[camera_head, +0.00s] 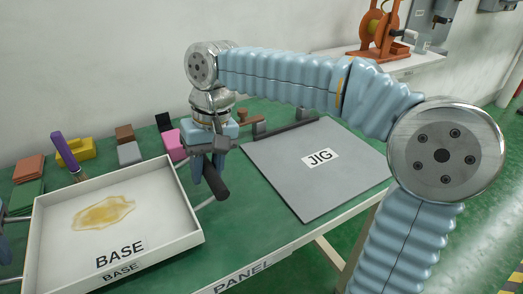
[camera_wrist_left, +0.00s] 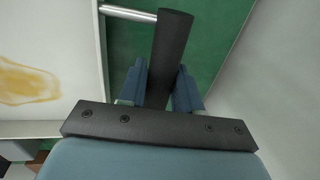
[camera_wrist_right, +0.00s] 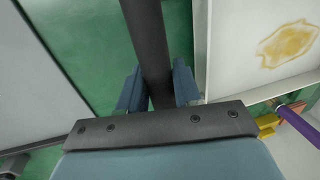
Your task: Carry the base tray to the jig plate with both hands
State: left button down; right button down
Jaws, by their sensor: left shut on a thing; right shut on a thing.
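The base tray (camera_head: 185,235) is a shallow white box marked BASE at the lower left of the head view, with a yellowish stain on its floor. It also shows in the left wrist view (camera_wrist_left: 75,60) and the right wrist view (camera_wrist_right: 225,75). My right gripper (camera_head: 210,165) is shut on the tray's right black handle (camera_wrist_right: 147,35). My left gripper (camera_wrist_left: 160,90) is shut on the other black handle (camera_wrist_left: 172,45); in the head view it is mostly cut off at the left edge. The grey jig plate (camera_head: 300,185), marked JIG, lies bare to the tray's right.
Behind the tray are a purple-handled tool (camera_head: 63,150), a yellow block (camera_head: 75,150), a grey block (camera_head: 130,153), a pink block (camera_head: 174,145) and a reddish block (camera_head: 28,168). A dark bar (camera_head: 285,132) runs along the jig plate's back edge. Green table shows between tray and plate.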

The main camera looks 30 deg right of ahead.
aim_at(319, 158)
jog(key=k+l, duration=0.2)
jog(key=l, duration=0.2)
jog(key=k+l, duration=0.2)
jog(key=l, duration=0.15)
jog(key=k+l, duration=0.25)
jog(key=l, duration=0.15)
jog(key=k+l, duration=0.2)
jog(key=l, duration=0.2)
jog(key=k+l, duration=0.2)
jog(key=l, duration=0.15)
jog(key=k+l, duration=0.2)
jog(key=l, duration=0.2)
